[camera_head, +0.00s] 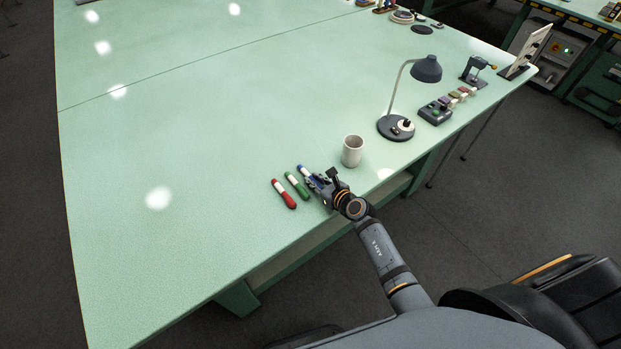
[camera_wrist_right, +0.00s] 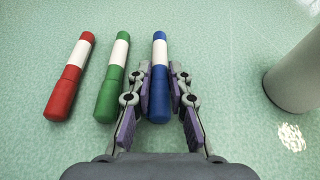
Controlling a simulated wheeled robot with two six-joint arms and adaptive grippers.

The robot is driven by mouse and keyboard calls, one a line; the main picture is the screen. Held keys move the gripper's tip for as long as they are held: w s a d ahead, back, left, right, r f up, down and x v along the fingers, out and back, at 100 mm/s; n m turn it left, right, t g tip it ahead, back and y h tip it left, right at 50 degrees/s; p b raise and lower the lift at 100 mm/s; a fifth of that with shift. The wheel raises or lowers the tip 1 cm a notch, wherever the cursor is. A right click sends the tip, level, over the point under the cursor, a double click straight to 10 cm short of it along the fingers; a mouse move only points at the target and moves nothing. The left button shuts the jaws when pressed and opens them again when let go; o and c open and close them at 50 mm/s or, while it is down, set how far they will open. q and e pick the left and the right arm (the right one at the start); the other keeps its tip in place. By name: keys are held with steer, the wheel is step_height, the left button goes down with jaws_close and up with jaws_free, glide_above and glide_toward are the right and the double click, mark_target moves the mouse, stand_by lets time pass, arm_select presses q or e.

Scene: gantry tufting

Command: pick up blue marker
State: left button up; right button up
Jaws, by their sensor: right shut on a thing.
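The blue marker (camera_wrist_right: 159,95) lies on the green table between the fingers of my right gripper (camera_wrist_right: 160,80), which is shut on it. In the head view the blue marker (camera_head: 303,169) shows only in part, its rest hidden by my right gripper (camera_head: 316,182). A green marker (camera_wrist_right: 113,85) lies just left of the gripper, close to its left finger. A red marker (camera_wrist_right: 70,80) lies further left. In the head view the green marker (camera_head: 297,186) and red marker (camera_head: 284,194) lie side by side near the table's front edge. My left gripper is not in view.
A white cup (camera_head: 352,151) stands right of the markers; it also shows in the wrist view (camera_wrist_right: 295,80). A desk lamp (camera_head: 396,127) and a button box (camera_head: 435,112) stand further right. The table (camera_head: 180,120) is clear to the left and behind.

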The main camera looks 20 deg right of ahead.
mark_target(315, 181)
step_height(315, 181, up, 3)
steer(key=shift+r+p, duration=0.1)
steer(key=shift+p, duration=0.6)
steer(key=s+d+r, duration=0.6)
steer(key=d+r, duration=0.3)
steer(key=d, duration=0.3)
steer(key=shift+d+r+p, duration=0.35)
steer(key=shift+r+p, duration=0.05)
